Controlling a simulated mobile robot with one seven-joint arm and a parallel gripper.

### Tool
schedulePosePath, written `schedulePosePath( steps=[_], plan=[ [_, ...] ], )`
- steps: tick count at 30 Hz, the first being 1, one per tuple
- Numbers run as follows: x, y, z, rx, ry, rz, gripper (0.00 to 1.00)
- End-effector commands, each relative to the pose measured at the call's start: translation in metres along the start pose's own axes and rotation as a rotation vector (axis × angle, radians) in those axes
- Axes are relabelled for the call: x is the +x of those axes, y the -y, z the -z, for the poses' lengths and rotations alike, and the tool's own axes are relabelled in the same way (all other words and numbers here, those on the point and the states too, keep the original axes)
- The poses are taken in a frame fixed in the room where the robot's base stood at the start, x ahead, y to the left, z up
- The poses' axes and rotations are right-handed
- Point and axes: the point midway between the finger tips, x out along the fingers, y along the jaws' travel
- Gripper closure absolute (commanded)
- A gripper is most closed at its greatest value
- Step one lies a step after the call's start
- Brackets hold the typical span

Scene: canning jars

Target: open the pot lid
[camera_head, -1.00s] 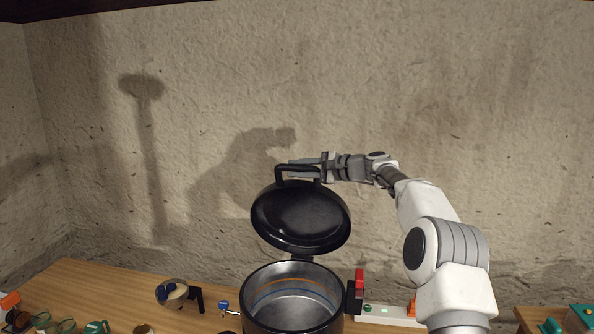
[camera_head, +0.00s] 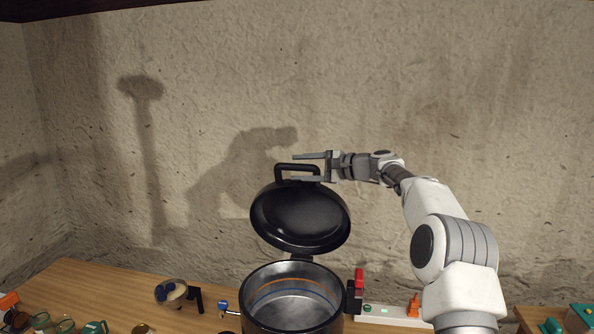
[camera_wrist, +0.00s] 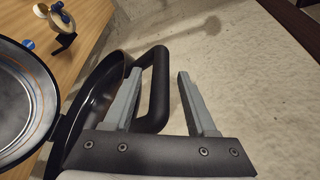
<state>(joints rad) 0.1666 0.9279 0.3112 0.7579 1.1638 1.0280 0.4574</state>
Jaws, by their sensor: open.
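The black pot lid (camera_head: 301,216) stands raised and tilted back above the pot, joined to it by a hinge at the rear rim. The pot (camera_head: 262,314) is open, and its metal inside shows in both views. The lid's black loop handle (camera_head: 297,168) sits at the lid's top edge; it also shows in the wrist view (camera_wrist: 158,88). My gripper (camera_head: 308,168) is open beside the handle. In the wrist view my gripper (camera_wrist: 158,88) has its left finger overlapping the handle's near part and its right finger clear. I cannot tell whether a finger touches it.
The wooden counter (camera_head: 75,290) runs along a rough wall. A glass vessel with a dark handle (camera_head: 172,292) stands left of the pot. A white control strip (camera_head: 388,315) with an orange part lies to the right. Several jars are at the lower left.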

Motion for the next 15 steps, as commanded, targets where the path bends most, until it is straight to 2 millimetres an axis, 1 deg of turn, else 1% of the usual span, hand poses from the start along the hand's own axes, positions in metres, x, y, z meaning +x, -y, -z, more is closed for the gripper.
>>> schedulePosePath(
  steps=[2,12,15],
  plan=[
    [-0.016,-0.003,0.002,-0.001,-0.004,0.002,0.43],
    [-0.100,-0.002,0.002,-0.002,-0.004,0.002,0.43],
    [-0.121,-0.002,0.001,-0.003,-0.003,0.002,0.43]
  ],
)
